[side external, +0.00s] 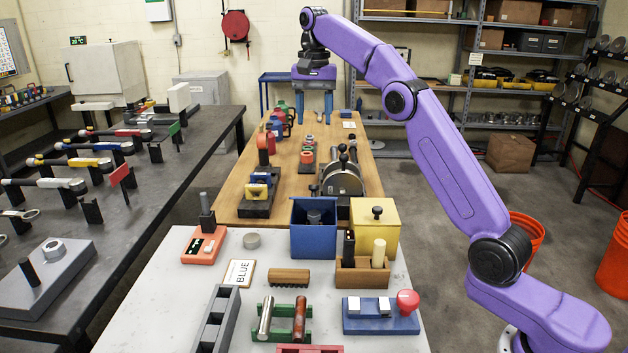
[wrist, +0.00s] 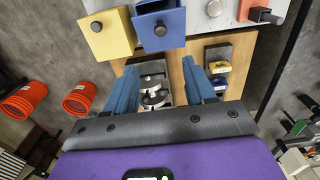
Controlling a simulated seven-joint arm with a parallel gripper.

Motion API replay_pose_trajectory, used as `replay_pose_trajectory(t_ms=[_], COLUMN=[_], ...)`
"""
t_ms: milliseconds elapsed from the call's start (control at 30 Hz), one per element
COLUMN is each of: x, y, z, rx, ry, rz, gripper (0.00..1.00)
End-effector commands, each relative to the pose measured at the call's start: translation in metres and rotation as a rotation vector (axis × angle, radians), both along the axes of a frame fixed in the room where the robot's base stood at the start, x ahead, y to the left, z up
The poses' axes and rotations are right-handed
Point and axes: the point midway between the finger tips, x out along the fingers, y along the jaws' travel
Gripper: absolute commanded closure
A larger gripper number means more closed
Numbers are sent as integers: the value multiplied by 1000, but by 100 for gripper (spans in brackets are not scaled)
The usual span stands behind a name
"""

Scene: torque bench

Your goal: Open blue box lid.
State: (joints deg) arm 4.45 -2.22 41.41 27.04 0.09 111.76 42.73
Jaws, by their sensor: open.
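The blue box (side external: 313,243) stands on the pale near table, left of the yellow box (side external: 372,228). Its top looks open in the side view, with a dark grey object inside. In the wrist view, a blue panel with a dark knob, seemingly the lid (wrist: 147,37), faces me, with a dark opening beyond it. It appears swung back, away from the opening. My gripper (side external: 314,118) is high over the far end of the wooden table, well beyond the box. Its blue fingers are apart and empty, also in the wrist view (wrist: 160,78).
A metal machine with dark-knobbed levers (side external: 343,178) stands on the wooden table between my gripper and the boxes. Coloured fixtures (side external: 258,190) line that table's left side. A wooden holder (side external: 362,275) stands in front of the yellow box.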

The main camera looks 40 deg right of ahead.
Motion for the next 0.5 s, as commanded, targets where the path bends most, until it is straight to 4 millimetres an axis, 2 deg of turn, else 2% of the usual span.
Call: replay_pose_trajectory(t_ms=[267, 500], x=[1, 1], y=[0, 0], z=[-7, -23], rx=[-2, -2], ry=[-2, -1], rz=[-1, -2], gripper=[46, 46])
